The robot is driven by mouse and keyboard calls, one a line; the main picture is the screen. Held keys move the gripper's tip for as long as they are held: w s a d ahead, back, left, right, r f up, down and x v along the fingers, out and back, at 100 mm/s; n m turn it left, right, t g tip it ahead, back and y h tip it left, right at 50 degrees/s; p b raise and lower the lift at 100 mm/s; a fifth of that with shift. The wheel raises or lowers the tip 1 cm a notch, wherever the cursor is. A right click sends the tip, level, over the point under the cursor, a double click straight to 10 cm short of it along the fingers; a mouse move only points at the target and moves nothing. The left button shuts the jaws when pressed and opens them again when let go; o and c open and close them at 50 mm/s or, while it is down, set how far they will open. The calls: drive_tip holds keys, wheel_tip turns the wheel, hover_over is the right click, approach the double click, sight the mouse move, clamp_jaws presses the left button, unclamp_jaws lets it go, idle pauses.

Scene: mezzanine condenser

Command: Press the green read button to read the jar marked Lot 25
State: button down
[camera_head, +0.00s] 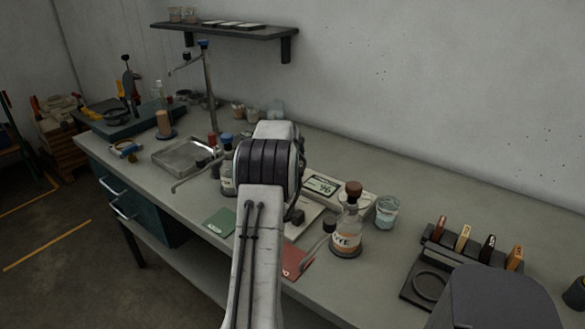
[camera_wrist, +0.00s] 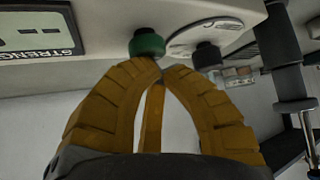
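The green read button (camera_wrist: 147,43) is on the pale body of the reader in the wrist view. The tips of my yellow-orange gripper (camera_wrist: 160,66) meet just below the button in the picture, very near it; I cannot tell whether they touch it. My gripper is shut with nothing between the tips. In the head view my arm hides the gripper and the button. The reader (camera_head: 324,185) shows a display that seems to read 96. A display (camera_wrist: 35,32) marked STRENGTH also shows in the wrist view. No jar marking Lot 25 is legible.
A cork-stoppered bottle (camera_head: 347,238) and a glass jar (camera_head: 387,211) stand right of the reader. A dark rack (camera_head: 424,285) with several coloured pieces is farther right. A metal tray (camera_head: 183,157) and a tap stand (camera_head: 208,90) are left. A wall shelf (camera_head: 225,31) hangs behind.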

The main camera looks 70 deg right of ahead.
drive_tip(key=shift+r+p, duration=1.75)
drive_tip(key=shift+r, duration=0.95)
drive_tip(key=shift+f, duration=0.1)
